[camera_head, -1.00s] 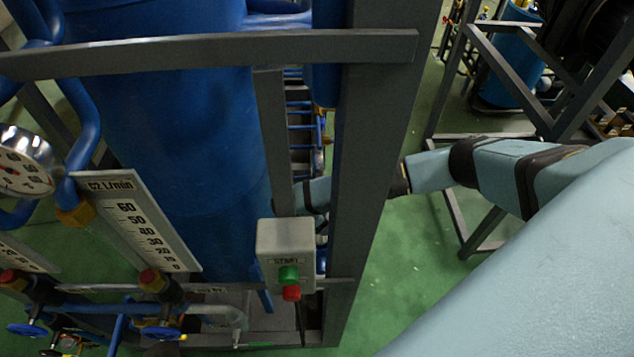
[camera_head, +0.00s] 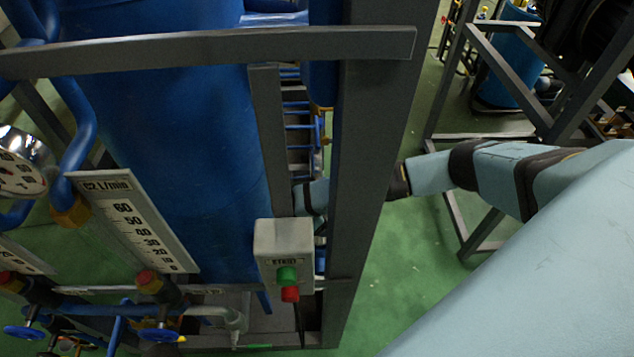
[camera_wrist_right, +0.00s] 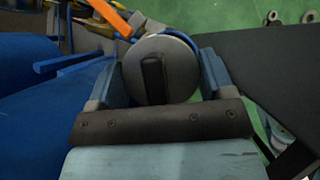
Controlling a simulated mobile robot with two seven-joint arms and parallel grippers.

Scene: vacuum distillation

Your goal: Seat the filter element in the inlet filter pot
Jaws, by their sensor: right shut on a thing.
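My right gripper (camera_wrist_right: 160,62) shows in the right wrist view, its two blue-grey fingers on either side of a round grey disc with a dark bar across its face. I take this disc to be the end of the filter element (camera_wrist_right: 180,75), and the gripper is shut on it. A blue curved rim (camera_wrist_right: 188,37) shows just behind the disc; it may be the inlet filter pot, but I cannot tell whether the element is inside it. My left gripper is in neither view.
The grey frame post (camera_head: 372,170) and top bar (camera_head: 210,48) stand in front of the large blue tank (camera_head: 170,150). A start button box (camera_head: 284,240) and a flow meter (camera_head: 135,222) are near.

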